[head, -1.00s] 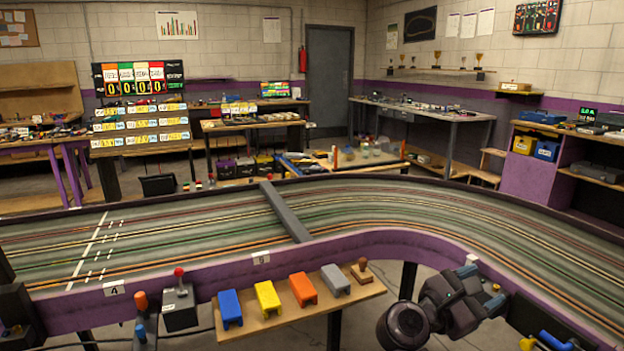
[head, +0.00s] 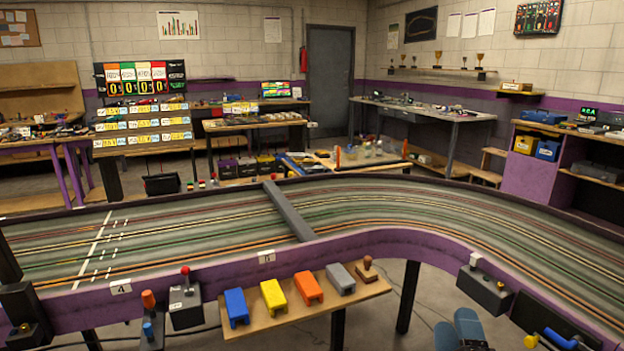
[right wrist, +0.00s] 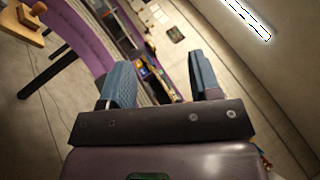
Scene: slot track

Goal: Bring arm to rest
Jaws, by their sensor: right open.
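My right gripper (head: 462,330) shows at the bottom edge of the head view, right of the middle, below the track's purple side wall. Its blue fingers also show in the right wrist view (right wrist: 162,82), apart with nothing between them. It is open and empty and touches nothing that I can see. Most of the right arm is out of the head view. My left gripper is not clearly seen; only a dark part shows at the lower left edge.
The slot track (head: 200,247) with its purple wall curves across the front. A wooden shelf (head: 290,319) holds blue, yellow, orange and grey blocks and a brown stamp-like piece. A grey controller box (head: 484,289) hangs on the wall at the right. Floor shows between the shelf and this box.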

